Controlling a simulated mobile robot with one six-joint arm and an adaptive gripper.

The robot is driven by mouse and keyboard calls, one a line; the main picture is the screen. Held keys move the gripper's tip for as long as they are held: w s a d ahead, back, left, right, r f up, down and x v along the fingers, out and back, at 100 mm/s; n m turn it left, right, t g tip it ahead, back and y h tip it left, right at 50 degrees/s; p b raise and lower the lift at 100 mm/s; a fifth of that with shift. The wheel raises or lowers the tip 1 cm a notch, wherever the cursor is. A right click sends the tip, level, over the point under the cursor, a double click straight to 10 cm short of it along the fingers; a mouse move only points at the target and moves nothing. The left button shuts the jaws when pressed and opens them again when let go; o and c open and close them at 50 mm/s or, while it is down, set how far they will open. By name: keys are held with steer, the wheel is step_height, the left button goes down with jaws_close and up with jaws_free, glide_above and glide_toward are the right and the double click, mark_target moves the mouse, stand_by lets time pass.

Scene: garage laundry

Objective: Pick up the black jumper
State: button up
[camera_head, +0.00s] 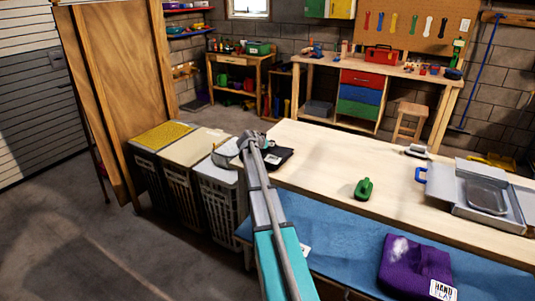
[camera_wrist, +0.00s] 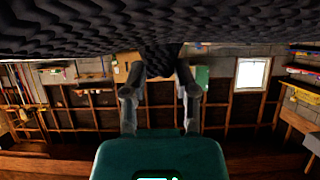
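The black jumper (camera_head: 278,157) lies dark and folded at the left end of the long wooden table, with a pale label beside my arm. In the wrist view its black knit (camera_wrist: 90,35) fills the top of the picture, very close. My gripper (camera_head: 248,142) is over the jumper's left side, and my arm hides part of it. In the wrist view my gripper (camera_wrist: 161,68) has its two fingers apart, with a dark bit of knit showing between their tips. I cannot tell whether the fingers touch the cloth.
The wooden table (camera_head: 320,155) holds a green bottle (camera_head: 363,189) and a grey case (camera_head: 485,200). A purple folded garment (camera_head: 415,265) lies on the blue surface (camera_head: 345,240) in front. Several hampers (camera_head: 215,195) stand close at the left. A workbench (camera_head: 400,70) is behind.

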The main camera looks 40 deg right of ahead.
jaws_close()
steer(key=shift+r, duration=0.15)
step_height(320, 180, up, 3)
steer(key=p, duration=0.3)
steer(key=s+a+r+p, duration=0.2)
steer(key=s+r+p, duration=0.7)
steer(key=s, duration=0.4)
steer(key=shift+s+r+p, duration=0.35)
steer(key=shift+s+p, duration=0.05)
steer(key=shift+p, duration=0.15)
